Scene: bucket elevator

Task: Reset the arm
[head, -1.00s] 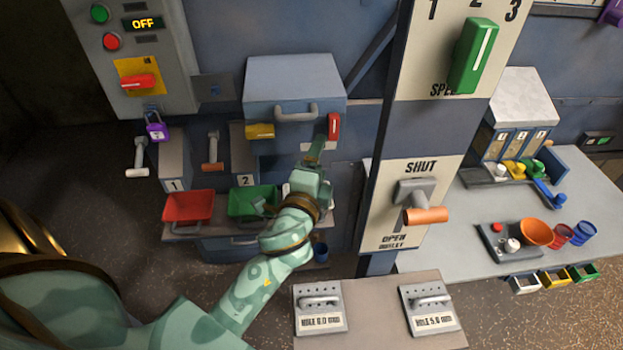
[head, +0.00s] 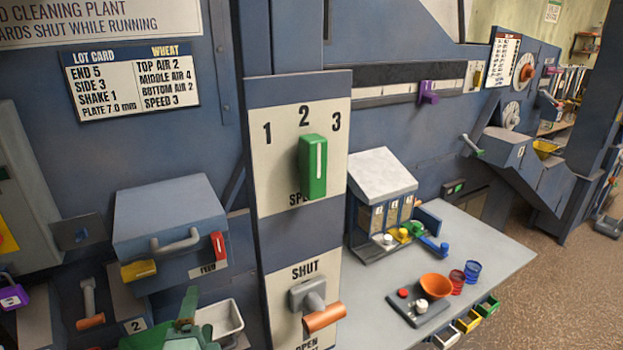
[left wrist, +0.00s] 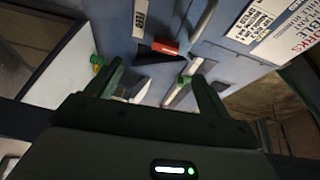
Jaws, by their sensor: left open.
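My left gripper (head: 186,318) is at the bottom of the head view, its green fingers pointing up below the grey feed box (head: 172,215). It is open and looks empty. In the left wrist view my left gripper (left wrist: 156,75) has its two dark fingers spread, with nothing held between them. A red handle (left wrist: 165,48) and a green part (left wrist: 184,80) show beyond the fingers. My left arm is mostly outside the head view. My right gripper is not in view.
A panel has a green speed knob (head: 313,168) at 2 and an orange-handled shut/open lever (head: 323,318). A white tray (head: 222,322) is beside my gripper. To the right, a grey table (head: 485,238) carries a sample box, an orange bowl (head: 436,287) and cups.

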